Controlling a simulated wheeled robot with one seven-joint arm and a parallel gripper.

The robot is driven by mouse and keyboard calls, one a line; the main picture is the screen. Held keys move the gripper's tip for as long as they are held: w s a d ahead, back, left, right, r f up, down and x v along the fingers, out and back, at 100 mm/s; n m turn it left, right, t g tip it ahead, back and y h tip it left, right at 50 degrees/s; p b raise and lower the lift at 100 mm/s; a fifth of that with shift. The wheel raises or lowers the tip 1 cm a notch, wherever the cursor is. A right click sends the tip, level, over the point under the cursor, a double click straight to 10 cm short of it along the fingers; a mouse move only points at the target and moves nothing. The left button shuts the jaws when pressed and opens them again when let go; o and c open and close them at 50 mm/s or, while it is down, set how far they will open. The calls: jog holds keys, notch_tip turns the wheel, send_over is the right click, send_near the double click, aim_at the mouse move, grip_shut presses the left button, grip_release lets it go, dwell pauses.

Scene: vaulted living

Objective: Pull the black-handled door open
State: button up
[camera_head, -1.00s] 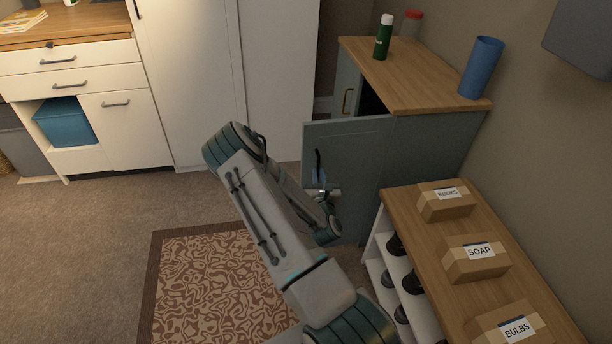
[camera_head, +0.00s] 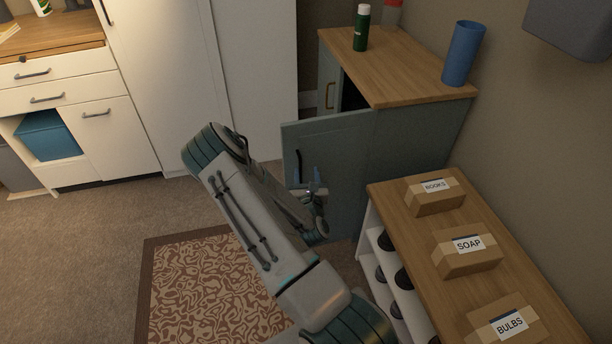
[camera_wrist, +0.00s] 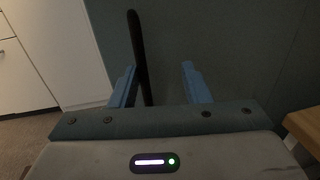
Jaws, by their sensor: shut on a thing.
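The grey-green cabinet door (camera_head: 340,140) with the black handle (camera_head: 299,162) stands swung out from its cabinet (camera_head: 425,135), with a dark gap behind its upper edge. My gripper (camera_head: 310,189) is at the door's outer face, at the lower part of the handle. In the wrist view the black handle (camera_wrist: 138,50) runs upright between the two blue fingers of my gripper (camera_wrist: 158,72), closer to the left finger. The gripper is shut on the handle. The handle's lower end is hidden behind the gripper body.
A second door with a brass handle (camera_head: 330,95) is on the same cabinet. A green bottle (camera_head: 361,30) and a blue cup (camera_head: 462,55) stand on top. A low shelf (camera_head: 390,190) with labelled boxes is close at right. Carpet and a patterned rug (camera_head: 200,290) lie at left.

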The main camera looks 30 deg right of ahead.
jog(key=shift+s+d+r, duration=0.1)
jog(key=shift+d+r, duration=0.05)
jog(key=shift+d, duration=0.1)
jog(key=v, duration=1.4)
jog(key=shift+w+a+p, duration=0.2)
jog(key=shift+a+p, duration=0.05)
jog(key=shift+p, duration=0.15)
